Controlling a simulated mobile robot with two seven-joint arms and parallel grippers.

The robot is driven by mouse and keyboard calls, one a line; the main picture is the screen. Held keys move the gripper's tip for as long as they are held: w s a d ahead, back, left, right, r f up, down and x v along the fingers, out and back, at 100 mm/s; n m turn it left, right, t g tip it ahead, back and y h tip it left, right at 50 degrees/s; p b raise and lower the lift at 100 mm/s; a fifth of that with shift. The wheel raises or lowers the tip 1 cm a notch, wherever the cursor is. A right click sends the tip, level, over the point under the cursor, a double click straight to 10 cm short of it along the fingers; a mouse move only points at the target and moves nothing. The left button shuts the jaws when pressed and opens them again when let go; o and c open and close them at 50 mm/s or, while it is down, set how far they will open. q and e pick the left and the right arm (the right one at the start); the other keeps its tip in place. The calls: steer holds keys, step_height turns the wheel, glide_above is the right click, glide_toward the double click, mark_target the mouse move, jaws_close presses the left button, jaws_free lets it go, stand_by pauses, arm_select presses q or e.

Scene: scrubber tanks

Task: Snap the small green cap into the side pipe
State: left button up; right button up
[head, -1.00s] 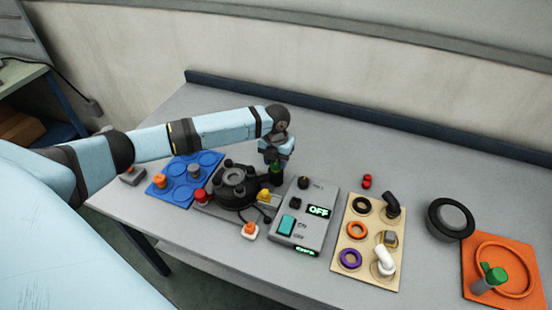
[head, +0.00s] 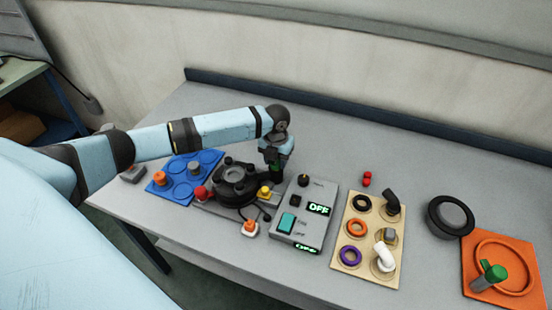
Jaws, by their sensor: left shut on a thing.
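My left gripper (head: 275,160) is at the back right of a black round tank unit (head: 235,184) and is shut on a small dark green piece, which looks like the green cap (head: 277,172). The cap is small and partly hidden by the fingers. It is close to the tank's right-hand side. The side pipe is not clearly visible behind the gripper, and I cannot tell whether the cap touches it. The tank unit also has a red knob (head: 201,193) and a yellow piece (head: 265,193) on its sides. My right gripper is not in view.
A grey control box (head: 303,217) reading OFF stands right of the tank. A blue tray (head: 183,204) lies left. A beige board (head: 367,260) with rings and elbows, a black round part (head: 450,218) and an orange plate (head: 468,270) are to the right. The back of the table is clear.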

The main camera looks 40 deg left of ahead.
arm_select(q)
steer(key=shift+f, duration=0.15)
steer(key=shift+c, duration=0.3)
steer(key=shift+f, duration=0.25)
stand_by(0.7)
steer(key=o, duration=1.7)
steer(key=shift+r, duration=0.1)
step_height(320, 180, up, 2)
steer(key=shift+r+p, duration=0.15)
steer(key=shift+p, duration=1.1)
step_height(320, 180, up, 5)
steer(key=p, duration=0.4)
steer(key=shift+f, duration=0.2)
